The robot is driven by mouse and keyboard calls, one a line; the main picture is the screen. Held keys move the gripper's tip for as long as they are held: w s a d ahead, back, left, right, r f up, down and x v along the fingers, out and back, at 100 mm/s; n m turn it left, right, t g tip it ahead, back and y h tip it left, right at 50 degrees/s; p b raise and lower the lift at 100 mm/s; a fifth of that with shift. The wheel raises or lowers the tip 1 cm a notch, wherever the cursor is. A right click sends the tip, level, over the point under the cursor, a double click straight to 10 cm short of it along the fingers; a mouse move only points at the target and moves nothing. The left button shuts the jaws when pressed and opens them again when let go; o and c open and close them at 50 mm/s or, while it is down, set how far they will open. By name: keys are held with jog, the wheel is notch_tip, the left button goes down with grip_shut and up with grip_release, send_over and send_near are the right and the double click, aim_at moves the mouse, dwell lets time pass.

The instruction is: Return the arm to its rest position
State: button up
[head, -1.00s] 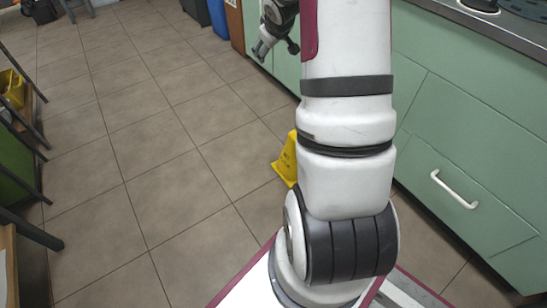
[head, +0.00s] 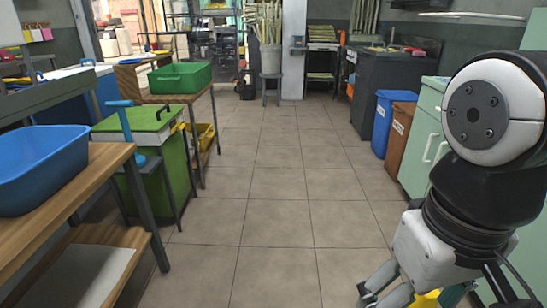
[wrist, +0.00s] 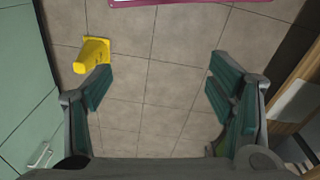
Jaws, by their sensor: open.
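My arm (head: 490,190) fills the right side of the head view, bent, with its wrist hanging low. My gripper (head: 375,295) is at the bottom of the head view, partly cut off by the frame edge. In the wrist view my gripper (wrist: 160,75) shows two dark green-padded fingers spread wide apart. Nothing is between them but the tiled floor beyond.
A yellow floor sign (wrist: 95,54) stands near green cabinets (wrist: 22,85). A wooden table (head: 95,175) with a blue basin (head: 40,165) is at left. A green crate (head: 180,78) and a green cabinet (head: 150,160) stand beyond. Blue (head: 389,125) and brown (head: 400,130) bins stand right. The middle floor is clear.

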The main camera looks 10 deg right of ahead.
jog(key=s, duration=0.1)
jog(key=s+a, duration=0.1)
jog(key=s, duration=0.1)
jog(key=shift+s+a+f+g, duration=0.15)
jog(key=shift+a+f+g, duration=0.05)
jog(key=shift+g, duration=0.1)
dwell(0.4)
notch_tip(320, 180, up, 37)
jog(key=t+p, duration=0.4)
jog(key=p, duration=3.1)
jog(key=shift+d+n, duration=0.15)
jog(key=shift+n, duration=0.25)
